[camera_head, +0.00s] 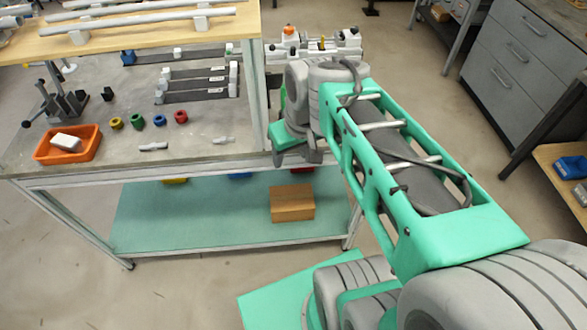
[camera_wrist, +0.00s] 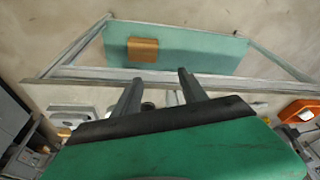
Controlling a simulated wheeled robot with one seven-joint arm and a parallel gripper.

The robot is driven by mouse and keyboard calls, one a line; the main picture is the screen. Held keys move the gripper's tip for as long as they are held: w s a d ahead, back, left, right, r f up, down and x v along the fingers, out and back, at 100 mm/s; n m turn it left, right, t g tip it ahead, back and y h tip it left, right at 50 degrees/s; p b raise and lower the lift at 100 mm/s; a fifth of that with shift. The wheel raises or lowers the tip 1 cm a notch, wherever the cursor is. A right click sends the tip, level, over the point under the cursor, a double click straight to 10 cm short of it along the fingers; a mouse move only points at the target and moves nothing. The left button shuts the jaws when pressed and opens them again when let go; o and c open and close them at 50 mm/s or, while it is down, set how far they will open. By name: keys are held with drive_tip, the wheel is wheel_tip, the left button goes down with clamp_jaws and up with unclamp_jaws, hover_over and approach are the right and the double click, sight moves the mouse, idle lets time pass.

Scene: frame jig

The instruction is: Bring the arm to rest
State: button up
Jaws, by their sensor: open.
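My gripper (camera_head: 297,158) is at the right end of the workbench (camera_head: 190,166), close to its front edge, with its fingers pointing down. In the wrist view my gripper (camera_wrist: 158,85) shows two dark fingers spread apart with nothing between them. The bench's front edge passes behind the fingertips in that view. My arm is stretched forward from the lower right of the head view and hides part of the floor and the bench's right corner.
The bench holds an orange bin (camera_head: 68,145) with a white block, several coloured rings and a black clamp stand (camera_head: 55,100). A wooden box (camera_head: 292,203) is on the lower teal shelf (camera_head: 160,220). Grey drawers (camera_head: 515,60) stand at right. Floor is clear between.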

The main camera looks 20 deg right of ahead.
drive_tip(key=shift+s+a+f, duration=0.15)
drive_tip(key=shift+s+a, duration=0.1)
drive_tip(key=shift+s, duration=0.2)
drive_tip(key=shift+s+a+f, duration=0.15)
drive_tip(key=shift+s+a, duration=0.05)
drive_tip(key=shift+s, duration=0.2)
drive_tip(key=shift+m+h, duration=0.3)
drive_tip(key=shift+m, duration=0.1)
drive_tip(key=s, duration=0.1)
drive_tip(key=s+a+f, duration=0.1)
drive_tip(key=s+a, duration=0.1)
drive_tip(key=shift+a+f, duration=0.1)
drive_tip(key=shift+f, duration=0.15)
